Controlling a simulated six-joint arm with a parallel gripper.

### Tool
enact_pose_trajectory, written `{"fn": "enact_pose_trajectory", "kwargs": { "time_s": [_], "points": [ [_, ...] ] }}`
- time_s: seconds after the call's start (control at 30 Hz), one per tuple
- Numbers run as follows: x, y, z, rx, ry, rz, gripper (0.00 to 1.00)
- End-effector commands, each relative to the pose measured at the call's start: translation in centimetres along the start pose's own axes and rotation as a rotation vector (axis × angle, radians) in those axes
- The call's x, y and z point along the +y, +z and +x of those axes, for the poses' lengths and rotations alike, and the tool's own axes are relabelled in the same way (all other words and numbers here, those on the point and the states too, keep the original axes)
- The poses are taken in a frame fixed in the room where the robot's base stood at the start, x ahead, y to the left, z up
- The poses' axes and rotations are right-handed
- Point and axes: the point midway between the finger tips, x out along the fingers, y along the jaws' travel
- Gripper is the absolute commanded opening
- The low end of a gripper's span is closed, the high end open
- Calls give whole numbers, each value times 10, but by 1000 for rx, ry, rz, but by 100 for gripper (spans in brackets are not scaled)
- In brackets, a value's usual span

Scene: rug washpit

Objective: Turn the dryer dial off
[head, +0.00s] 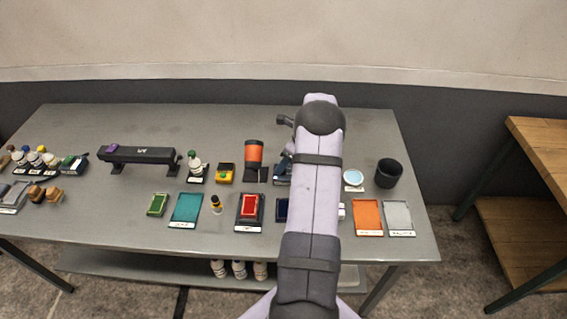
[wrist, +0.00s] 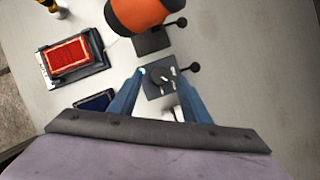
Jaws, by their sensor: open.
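The dryer (wrist: 138,14), orange with dark ends, lies at the top of the wrist view and stands on the table in the head view (head: 254,151). A dark round dial (wrist: 158,82) with a pale mark sits on a dark square plate just below the dryer in the wrist view. My gripper (wrist: 161,74) is open and empty, with its blue fingers on either side of the dial. I cannot tell whether they touch it. In the head view my gripper (head: 287,160) is mostly behind my arm, which hides the dial.
A red ink pad (wrist: 68,60) lies left of the dial, and a dark blue pad (wrist: 96,102) lies below left. A black-knobbed rod (wrist: 192,68) stands close right of the dial. A black cup (head: 388,174) and a pale disc (head: 353,177) are farther right on the grey table (head: 230,120).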

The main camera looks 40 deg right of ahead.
Motion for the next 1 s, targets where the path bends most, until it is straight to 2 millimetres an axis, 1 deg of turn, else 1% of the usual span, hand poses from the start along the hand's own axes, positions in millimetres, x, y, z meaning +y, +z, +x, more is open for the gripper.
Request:
{"fn": "enact_pose_trajectory", "kwargs": {
  "time_s": [0.1,0.23,0.57,0.6,0.67,0.7,0.77,1.0],
  "points": [
    [0,1,10,0,2,0,44],
    [0,1,18,-1,0,0,44],
    [0,0,21,-1,-1,-1,44],
    [0,0,21,-1,0,0,41],
    [0,0,21,-1,0,0,27],
    [0,0,21,-1,0,0,17],
    [0,0,21,-1,0,0,3],
    [0,0,22,-1,3,-7,3]
  ]
}}
